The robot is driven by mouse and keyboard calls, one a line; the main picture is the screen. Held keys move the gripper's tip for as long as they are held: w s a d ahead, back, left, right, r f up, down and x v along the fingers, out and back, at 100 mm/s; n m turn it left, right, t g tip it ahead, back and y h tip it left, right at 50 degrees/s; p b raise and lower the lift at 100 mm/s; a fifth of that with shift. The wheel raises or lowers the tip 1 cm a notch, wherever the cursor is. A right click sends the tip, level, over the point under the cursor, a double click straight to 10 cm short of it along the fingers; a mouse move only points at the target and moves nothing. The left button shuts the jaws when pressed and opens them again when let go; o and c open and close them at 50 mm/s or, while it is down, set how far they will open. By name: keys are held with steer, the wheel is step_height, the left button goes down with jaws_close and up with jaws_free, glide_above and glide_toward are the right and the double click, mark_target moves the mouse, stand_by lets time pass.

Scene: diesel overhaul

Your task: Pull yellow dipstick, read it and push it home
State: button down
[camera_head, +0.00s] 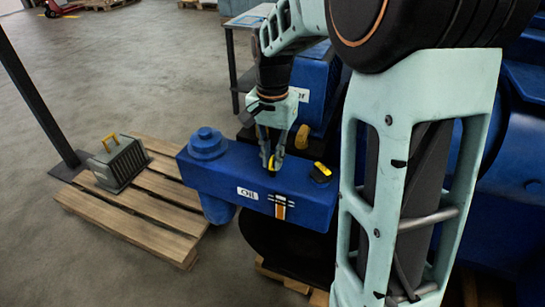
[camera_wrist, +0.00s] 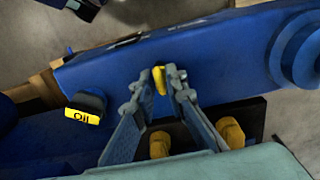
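The yellow dipstick (camera_head: 271,163) stands at the top of a long blue engine housing (camera_head: 223,176). Only its yellow handle shows; the rod is hidden. My gripper (camera_head: 270,152) points down over the housing with its fingers on either side of the handle. In the wrist view the dipstick handle (camera_wrist: 160,80) fills the narrow gap between the fingertips of my gripper (camera_wrist: 158,78), so the fingers appear shut on it.
A black cap with a yellow "Oil" label (camera_wrist: 84,108) stands close beside the dipstick. A round blue cap (camera_head: 207,142) rises at the housing's left end. A wooden pallet (camera_head: 150,206) with a grey-green box (camera_head: 122,164) lies left. Two yellow-brown knobs (camera_wrist: 230,131) show near my fingers.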

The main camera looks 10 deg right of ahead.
stand_by(0.3)
step_height(320, 180, up, 11)
steer(key=p, duration=0.7)
steer(key=shift+f, duration=0.15)
steer(key=c, duration=1.9)
jaws_free()
steer(key=shift+c, duration=0.2)
step_height(320, 180, up, 12)
glide_above(273, 156)
